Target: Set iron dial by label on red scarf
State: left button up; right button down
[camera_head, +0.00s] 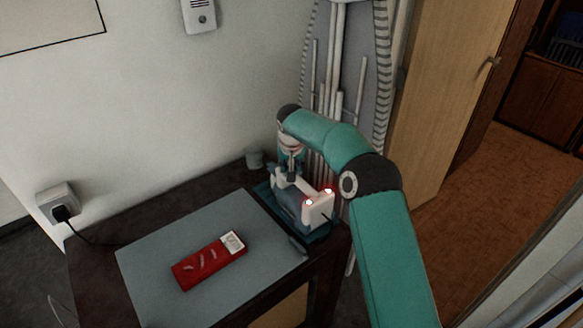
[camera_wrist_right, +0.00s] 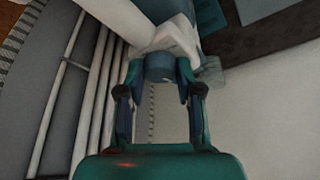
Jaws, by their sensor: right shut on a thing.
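The red scarf (camera_head: 208,262), folded, lies on the grey mat. A white label (camera_head: 232,242) sits at its right end, its marks too small to read. The white and blue-grey iron (camera_head: 318,208) rests at the mat's far right, with two red lights glowing on its near end. My right gripper (camera_head: 290,165) reaches down to the iron's far end. In the right wrist view its two fingers are shut on the round blue-grey dial (camera_wrist_right: 160,67), beside the iron's white body (camera_wrist_right: 122,18). The dial's setting cannot be read. My left gripper is out of view.
The grey mat (camera_head: 150,262) covers most of the dark table. A small grey cup (camera_head: 254,159) stands behind the iron. A dark pen-like item (camera_head: 297,246) lies at the mat's right edge. A wall socket (camera_head: 58,204) with a plugged cord is at left.

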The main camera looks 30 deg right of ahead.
jog(key=shift+w+m, duration=0.1)
jog(key=shift+m, duration=0.4)
jog(key=shift+r, duration=0.1)
jog(key=c, duration=0.7)
grip_release()
jog(key=shift+c, duration=0.2)
jog(key=shift+a, duration=0.1)
jog(key=v, duration=1.1)
jog(key=shift+a+r, duration=0.3)
jog(key=shift+r, duration=0.1)
